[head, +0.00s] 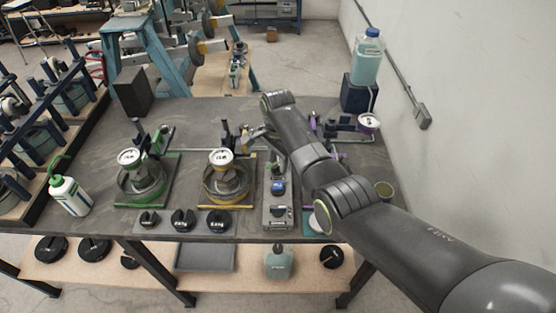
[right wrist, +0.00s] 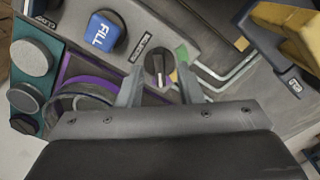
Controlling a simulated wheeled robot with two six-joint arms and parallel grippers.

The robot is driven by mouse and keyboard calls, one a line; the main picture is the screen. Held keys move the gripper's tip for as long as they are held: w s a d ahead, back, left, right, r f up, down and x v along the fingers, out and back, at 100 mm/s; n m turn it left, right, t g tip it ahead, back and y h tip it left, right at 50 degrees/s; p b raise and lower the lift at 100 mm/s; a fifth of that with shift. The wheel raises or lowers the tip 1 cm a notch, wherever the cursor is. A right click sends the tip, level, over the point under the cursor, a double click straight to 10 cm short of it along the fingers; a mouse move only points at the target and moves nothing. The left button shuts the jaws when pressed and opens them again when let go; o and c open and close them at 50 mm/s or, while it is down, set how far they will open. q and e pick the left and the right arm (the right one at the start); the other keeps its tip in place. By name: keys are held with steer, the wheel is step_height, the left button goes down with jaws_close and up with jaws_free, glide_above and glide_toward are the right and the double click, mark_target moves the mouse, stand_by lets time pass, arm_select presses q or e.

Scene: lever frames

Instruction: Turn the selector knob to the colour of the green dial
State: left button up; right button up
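The black selector knob (right wrist: 157,66) with a pale pointer line sits on the grey control panel (right wrist: 170,28). A green patch (right wrist: 182,53) and a yellow patch (right wrist: 173,76) lie to its right in the right wrist view. My right gripper (right wrist: 158,88) is open, its two fingers on either side of the knob with small gaps visible. In the head view the right gripper (head: 262,134) is partly hidden at the far end of the panel. The green dial (head: 129,157) stands on the green-based frame at left. My left gripper is not in view.
A blue FILL switch (right wrist: 103,32) is beside the knob. The yellow frame's dial (head: 221,157) is left of the panel; the purple frame's dial (head: 369,121) is at the right. Black weights (head: 182,220) line the front edge. A blue bottle (head: 367,58) stands back right.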

steer(key=shift+f, duration=0.5)
jaws_close()
